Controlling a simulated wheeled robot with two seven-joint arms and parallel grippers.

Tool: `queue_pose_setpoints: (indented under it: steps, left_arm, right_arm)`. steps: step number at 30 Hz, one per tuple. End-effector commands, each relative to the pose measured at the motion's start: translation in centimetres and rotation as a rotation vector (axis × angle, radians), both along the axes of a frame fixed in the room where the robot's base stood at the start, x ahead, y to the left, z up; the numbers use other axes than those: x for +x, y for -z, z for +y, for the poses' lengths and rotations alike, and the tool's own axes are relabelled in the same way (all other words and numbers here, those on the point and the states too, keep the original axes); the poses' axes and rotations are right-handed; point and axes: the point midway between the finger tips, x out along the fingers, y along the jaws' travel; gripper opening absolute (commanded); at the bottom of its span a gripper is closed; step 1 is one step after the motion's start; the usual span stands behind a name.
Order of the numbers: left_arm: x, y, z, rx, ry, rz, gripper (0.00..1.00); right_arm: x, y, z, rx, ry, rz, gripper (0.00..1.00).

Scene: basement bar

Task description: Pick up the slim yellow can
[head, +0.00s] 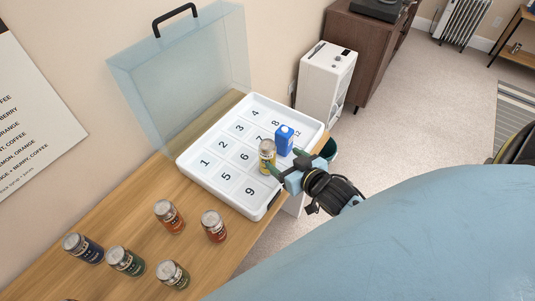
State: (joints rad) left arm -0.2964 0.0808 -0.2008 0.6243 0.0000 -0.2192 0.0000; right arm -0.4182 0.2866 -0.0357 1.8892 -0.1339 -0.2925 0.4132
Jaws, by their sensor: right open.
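The slim yellow can (267,160), with a silver upper part, stands upright in the white numbered tray (215,183), in its middle-right part. My right gripper (284,161) reaches in over the tray's right edge from the right. Its fingers are apart and point toward the can and the blue carton. One finger is very close to the can's lower right side; I cannot tell whether it touches. The can is not clearly between the fingers. My left gripper is not in view.
A blue carton (284,141) stands in the tray just right of the can, close to the other finger. Several cans, including an orange one (169,216), stand on the wooden table (115,218) at lower left. A clear lid (180,80) with a black handle stands behind the tray.

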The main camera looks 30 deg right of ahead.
Motion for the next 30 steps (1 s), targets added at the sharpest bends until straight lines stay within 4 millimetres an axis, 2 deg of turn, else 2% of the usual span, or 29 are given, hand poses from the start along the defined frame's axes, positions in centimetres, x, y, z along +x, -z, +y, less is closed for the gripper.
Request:
queue_pose_setpoints:
  steps: [3, 7, 14, 24, 30]
  left_arm:
    - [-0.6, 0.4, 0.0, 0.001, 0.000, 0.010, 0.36]
    - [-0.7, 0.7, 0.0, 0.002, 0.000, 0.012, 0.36]
    - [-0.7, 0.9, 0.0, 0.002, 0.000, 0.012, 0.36]
    - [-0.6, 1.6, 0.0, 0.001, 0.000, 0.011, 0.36]
    - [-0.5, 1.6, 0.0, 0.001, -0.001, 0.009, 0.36]
  right_arm:
    - [2.4, 1.0, 0.0, -0.001, 0.000, -0.001, 0.73]
    - [4.2, 1.9, 0.1, -0.002, 0.000, 0.001, 0.73]
    - [5.6, 2.5, 0.2, -0.001, 0.000, 0.002, 0.73]
    - [9.5, 4.5, 0.7, -0.002, 0.000, 0.002, 0.73]
    - [9.9, 4.7, 0.8, -0.002, -0.001, 0.003, 0.73]
